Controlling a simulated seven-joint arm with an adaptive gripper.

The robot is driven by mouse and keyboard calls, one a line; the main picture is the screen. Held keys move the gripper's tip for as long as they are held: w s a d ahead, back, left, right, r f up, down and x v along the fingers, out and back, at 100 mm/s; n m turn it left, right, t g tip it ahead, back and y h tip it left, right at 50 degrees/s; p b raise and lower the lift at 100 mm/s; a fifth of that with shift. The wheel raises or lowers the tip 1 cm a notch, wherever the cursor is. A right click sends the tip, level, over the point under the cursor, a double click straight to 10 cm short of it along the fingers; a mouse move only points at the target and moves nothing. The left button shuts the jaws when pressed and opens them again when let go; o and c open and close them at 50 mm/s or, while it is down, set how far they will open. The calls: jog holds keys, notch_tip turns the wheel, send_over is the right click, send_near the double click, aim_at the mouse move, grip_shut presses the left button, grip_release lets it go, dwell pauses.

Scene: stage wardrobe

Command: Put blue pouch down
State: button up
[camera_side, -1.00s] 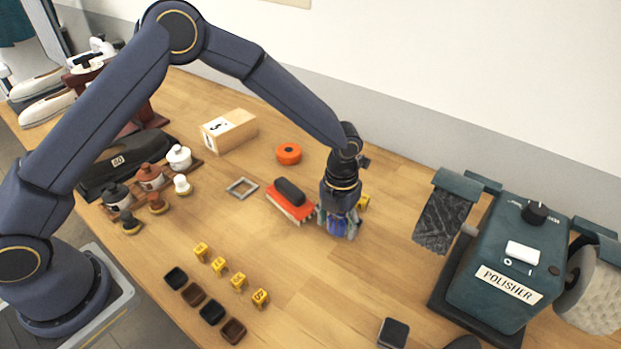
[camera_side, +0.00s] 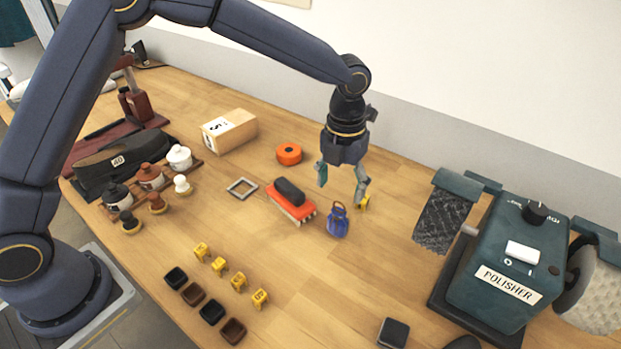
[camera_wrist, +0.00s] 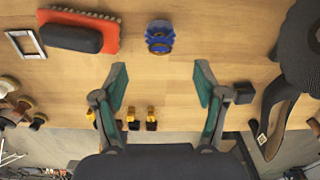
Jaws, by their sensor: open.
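The blue pouch (camera_side: 338,222) stands upright on the bare wooden table, just right of the red brush. A loop or tied neck shows at its top. In the wrist view the blue pouch (camera_wrist: 159,37) lies ahead of the fingertips, between their lines and apart from both. My gripper (camera_side: 341,184) is open and empty, raised above and behind the pouch in the side view. Its two green-grey fingers are spread wide in the wrist view (camera_wrist: 161,80).
The red brush (camera_side: 291,203) with a black grip lies left of the pouch. The polisher (camera_side: 505,270) fills the right side. The table in front of the pouch is clear.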

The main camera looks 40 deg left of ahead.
jog(key=s+a+r+n+t+y, duration=0.1)
jog(key=s+a+r+n, duration=0.4)
jog(key=a+r+n, duration=0.25)
jog(key=s+a+r+n+t, duration=0.2)
jog(key=s+a+r+n, duration=0.4)
jog(key=n, duration=0.3)
jog(key=s+a+r+n+t, duration=0.1)
jog(key=s+a+n, duration=0.2)
jog(key=s+n, duration=0.3)
jog(key=s+a+r+n+t+h, duration=0.1)
jog(key=s+a+n, duration=0.3)
jog(key=s+n, duration=0.3)
jog(key=n, duration=0.5)
jog(key=shift+n+t, duration=0.3)
jog(key=shift+n, duration=0.05)
